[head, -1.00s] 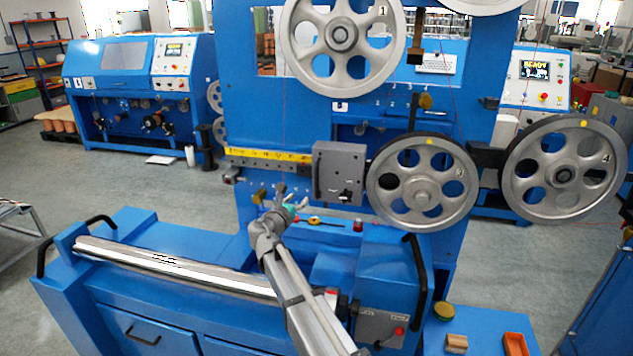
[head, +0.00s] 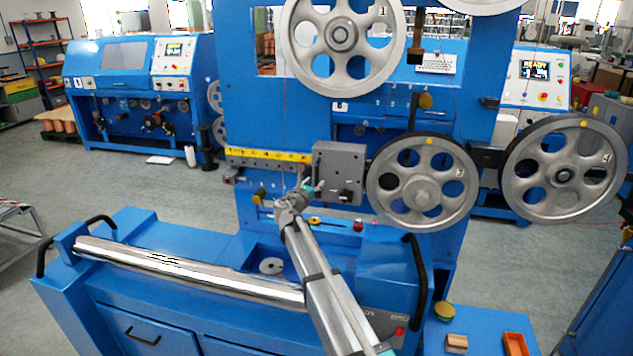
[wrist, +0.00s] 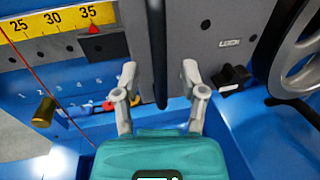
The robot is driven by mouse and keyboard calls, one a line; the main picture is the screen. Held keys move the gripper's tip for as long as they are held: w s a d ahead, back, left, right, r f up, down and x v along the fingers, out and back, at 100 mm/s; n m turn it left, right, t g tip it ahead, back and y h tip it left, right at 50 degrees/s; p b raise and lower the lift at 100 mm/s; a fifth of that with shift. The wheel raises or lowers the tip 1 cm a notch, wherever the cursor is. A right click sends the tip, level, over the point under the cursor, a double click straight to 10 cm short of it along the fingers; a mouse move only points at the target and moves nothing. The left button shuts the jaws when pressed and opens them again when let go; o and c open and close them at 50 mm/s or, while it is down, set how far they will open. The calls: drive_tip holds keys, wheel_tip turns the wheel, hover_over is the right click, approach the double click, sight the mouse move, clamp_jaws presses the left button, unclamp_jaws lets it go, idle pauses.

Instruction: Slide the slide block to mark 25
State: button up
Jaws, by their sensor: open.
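The slide block (head: 340,172) is a grey metal block on the rail at the right end of the yellow scale (head: 268,157). It fills the top of the wrist view (wrist: 215,30). A dark vertical handle (wrist: 160,45) stands on the block's face. My gripper (wrist: 160,75) is open, one finger on each side of the handle's lower end in the picture; I cannot tell how deep the handle sits between them. The gripper (head: 300,192) hides the block's lower left corner in the head view.
A spoked pulley (head: 423,182) stands close right of the block, also at the right edge of the wrist view. A black knob (wrist: 233,77) is right of the fingers. A brass knob (wrist: 44,112) and a thin red line are left. The rail left of the block looks clear.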

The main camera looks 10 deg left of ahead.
drive_tip(key=shift+x, duration=1)
clamp_jaws()
